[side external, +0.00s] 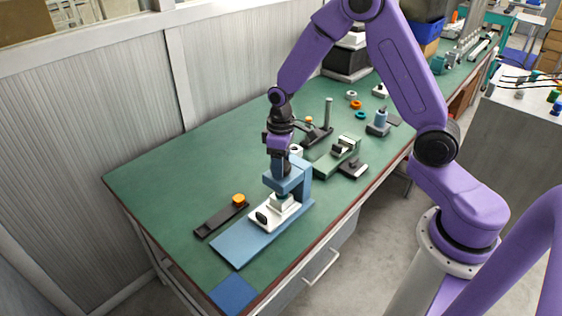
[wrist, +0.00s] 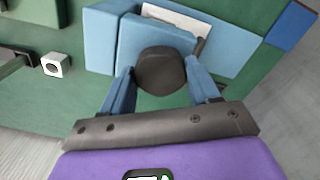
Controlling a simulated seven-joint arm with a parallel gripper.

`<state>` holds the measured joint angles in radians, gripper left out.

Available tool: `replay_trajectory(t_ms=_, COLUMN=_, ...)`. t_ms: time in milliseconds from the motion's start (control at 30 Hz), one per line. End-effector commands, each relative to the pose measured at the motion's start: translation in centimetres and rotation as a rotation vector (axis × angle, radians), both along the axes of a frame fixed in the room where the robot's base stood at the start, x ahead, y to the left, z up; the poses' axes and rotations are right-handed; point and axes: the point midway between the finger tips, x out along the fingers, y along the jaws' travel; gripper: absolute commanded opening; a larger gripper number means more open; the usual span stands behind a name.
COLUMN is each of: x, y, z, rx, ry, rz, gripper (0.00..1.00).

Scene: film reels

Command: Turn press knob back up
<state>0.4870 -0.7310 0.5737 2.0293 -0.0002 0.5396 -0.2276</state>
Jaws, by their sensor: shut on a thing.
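The blue press (side external: 302,170) stands on the green bench, its blue base plate (side external: 232,248) reaching toward the front left. A white block with a pale green piece (side external: 280,203) sits under the press head. My gripper (side external: 280,172) points down over the top of the press. In the wrist view the dark round press knob (wrist: 160,72) sits between the two blue fingers of my gripper (wrist: 160,85), which is shut on it. In the side view the fingers mostly hide the knob.
A dark bar with an orange knob (side external: 239,200) lies left of the press. A green vise-like fixture (side external: 340,155) and a blue-topped block (side external: 380,120) stand behind and to the right. A blue square (side external: 234,294) lies at the front corner. The bench's left part is clear.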

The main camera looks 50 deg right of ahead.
Motion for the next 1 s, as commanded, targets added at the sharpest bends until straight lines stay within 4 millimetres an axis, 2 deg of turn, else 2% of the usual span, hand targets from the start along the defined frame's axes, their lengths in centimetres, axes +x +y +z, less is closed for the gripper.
replay_trajectory(t_ms=1000, x=0.17, y=0.04, z=0.08, rx=0.0, ry=-0.005, rz=0.965, gripper=0.3)
